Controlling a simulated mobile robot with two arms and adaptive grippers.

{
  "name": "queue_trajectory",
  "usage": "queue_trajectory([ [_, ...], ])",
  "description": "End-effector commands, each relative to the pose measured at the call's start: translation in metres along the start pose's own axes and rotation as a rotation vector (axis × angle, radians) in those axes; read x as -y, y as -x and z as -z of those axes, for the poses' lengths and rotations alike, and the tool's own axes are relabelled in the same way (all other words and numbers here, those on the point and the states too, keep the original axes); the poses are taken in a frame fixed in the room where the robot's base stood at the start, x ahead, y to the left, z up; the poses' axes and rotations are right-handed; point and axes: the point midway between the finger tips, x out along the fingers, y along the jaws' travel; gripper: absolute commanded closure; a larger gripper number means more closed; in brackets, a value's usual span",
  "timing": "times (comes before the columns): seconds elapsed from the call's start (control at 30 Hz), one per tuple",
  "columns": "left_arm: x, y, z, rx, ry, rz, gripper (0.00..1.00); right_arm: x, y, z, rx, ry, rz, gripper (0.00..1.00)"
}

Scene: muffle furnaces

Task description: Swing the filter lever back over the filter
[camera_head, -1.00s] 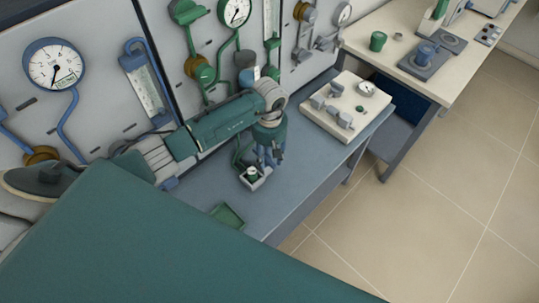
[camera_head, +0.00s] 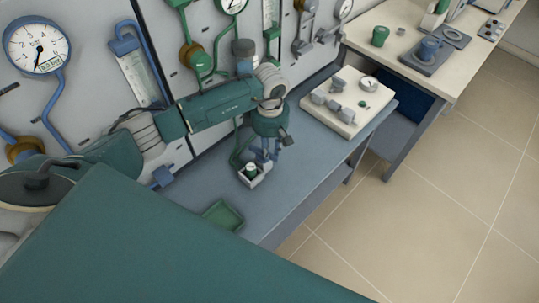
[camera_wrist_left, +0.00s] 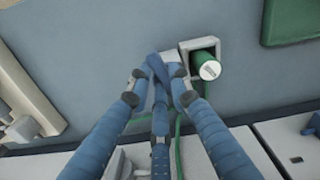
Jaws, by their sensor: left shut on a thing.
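My left gripper (camera_head: 264,158) points down at the bench just behind and right of the filter in the head view. In the left wrist view, its blue fingers (camera_wrist_left: 158,88) are shut on the blue filter lever (camera_wrist_left: 155,66). The lever lies beside the filter, not over it. The filter (camera_wrist_left: 208,69) is a green cylinder with a white, marked top, in a grey square holder (camera_wrist_left: 200,44). In the head view the filter (camera_head: 251,170) shows small in its pale holder, and the lever is mostly hidden by the gripper. My right gripper is not in view.
A green tray (camera_head: 222,216) lies on the blue-grey bench (camera_head: 290,195) near the filter. A cream block with grey valves (camera_head: 346,100) stands to the right. Green piping and gauges (camera_head: 38,46) line the wall panel behind. The bench front is clear.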

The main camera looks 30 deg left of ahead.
Motion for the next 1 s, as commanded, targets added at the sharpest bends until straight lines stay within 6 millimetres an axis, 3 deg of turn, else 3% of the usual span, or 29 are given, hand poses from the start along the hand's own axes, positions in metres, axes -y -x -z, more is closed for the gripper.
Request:
queue_trajectory([
  [0.03,-0.003,-0.003,0.002,-0.003,0.044,-0.004,1.00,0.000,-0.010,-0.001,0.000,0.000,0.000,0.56],
  [0.3,-0.007,-0.002,0.004,-0.001,0.302,-0.004,1.00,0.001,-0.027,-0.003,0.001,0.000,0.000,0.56],
  [1.0,-0.016,0.000,0.013,0.000,0.957,-0.004,1.00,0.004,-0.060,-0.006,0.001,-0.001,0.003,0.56],
])
